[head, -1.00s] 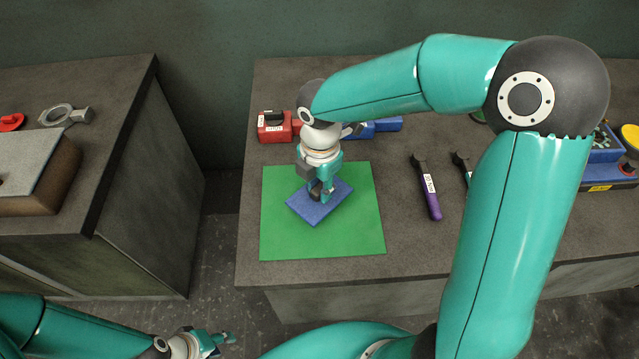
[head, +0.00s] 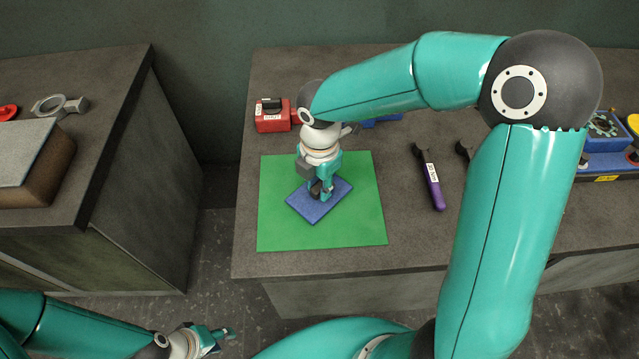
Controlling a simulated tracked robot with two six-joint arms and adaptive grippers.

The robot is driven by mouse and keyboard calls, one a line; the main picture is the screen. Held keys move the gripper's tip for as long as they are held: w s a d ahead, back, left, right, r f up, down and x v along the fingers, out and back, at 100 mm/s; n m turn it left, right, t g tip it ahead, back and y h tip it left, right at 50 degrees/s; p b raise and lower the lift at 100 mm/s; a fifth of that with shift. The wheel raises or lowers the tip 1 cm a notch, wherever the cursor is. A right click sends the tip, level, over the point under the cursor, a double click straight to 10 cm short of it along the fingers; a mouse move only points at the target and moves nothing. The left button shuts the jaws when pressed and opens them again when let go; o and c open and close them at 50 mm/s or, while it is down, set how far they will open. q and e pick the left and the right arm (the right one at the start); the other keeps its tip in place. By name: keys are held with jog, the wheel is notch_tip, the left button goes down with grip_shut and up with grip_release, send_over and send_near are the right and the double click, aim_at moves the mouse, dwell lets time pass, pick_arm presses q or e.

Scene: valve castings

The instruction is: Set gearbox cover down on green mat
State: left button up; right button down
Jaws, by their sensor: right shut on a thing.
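The gearbox cover seems to be the flat blue plate (head: 312,208) over the middle of the green mat (head: 285,237). My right gripper (head: 320,193) points down and is shut on the blue plate; its fingers hide the part it grips. I cannot tell whether the plate touches the mat or hovers just above it. My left gripper (head: 222,336) is low at the bottom left, in front of the benches and away from the mat. Its fingers are too small to judge.
A red block (head: 272,115) and a partly hidden blue object (head: 383,120) stand behind the mat. A purple-handled tool (head: 431,184) lies right of it. The left bench holds a brown box with a grey top (head: 25,165) and a grey ring part (head: 60,105). My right arm covers much of the right bench.

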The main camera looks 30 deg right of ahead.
jog(key=shift+f, duration=0.15)
jog(key=c, duration=0.9)
grip_release()
notch_tip(320, 180, up, 12)
dwell(0.4)
